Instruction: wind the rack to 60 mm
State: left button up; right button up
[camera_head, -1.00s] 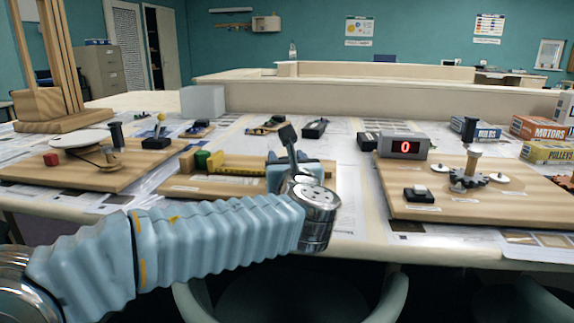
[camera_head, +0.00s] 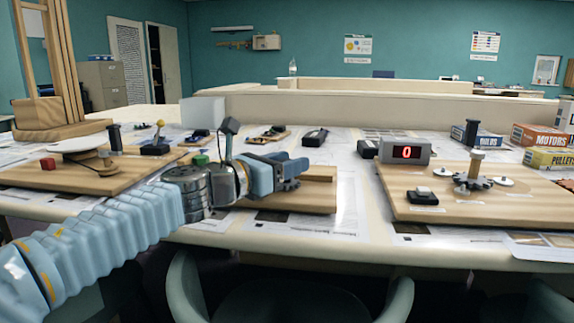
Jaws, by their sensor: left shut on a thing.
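The wooden board (camera_head: 305,197) of the rack model lies on the table in the middle. Its green block (camera_head: 201,160) shows just above my left arm. The yellow scale is mostly hidden behind my arm, so I cannot read the rack's position. My left gripper (camera_head: 287,170) is over the board, pointing right. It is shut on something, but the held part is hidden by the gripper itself. My right gripper is not in view.
At right stands another board (camera_head: 400,208) with dark gears and a grey box (camera_head: 404,151) showing a red 0. At left is a board (camera_head: 60,178) with a white disc and red block. Boxes (camera_head: 540,135) stand far right. A chair (camera_head: 285,300) is in front.

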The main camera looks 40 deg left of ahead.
pick_arm(q)
jog(key=m+g+h, duration=0.1)
jog(key=m+h, duration=0.1)
jog(key=h, duration=0.2)
jog(key=shift+a+f+m, duration=0.1)
jog(key=shift+m, duration=0.3)
jog(key=m+g+h+b, duration=0.1)
jog(key=m+h, duration=0.1)
jog(key=h, duration=0.1)
jog(key=shift+w+m+g, duration=0.1)
jog(key=shift+m+g, duration=0.2)
jog(key=shift+g, duration=0.1)
jog(key=shift+m+g+h+b, duration=0.35)
jog(key=shift+m+g+h, duration=1.15)
jog(key=shift+h, duration=0.5)
jog(key=shift+g, duration=0.3)
jog(key=o, duration=0.9)
jog(key=shift+o, duration=0.2)
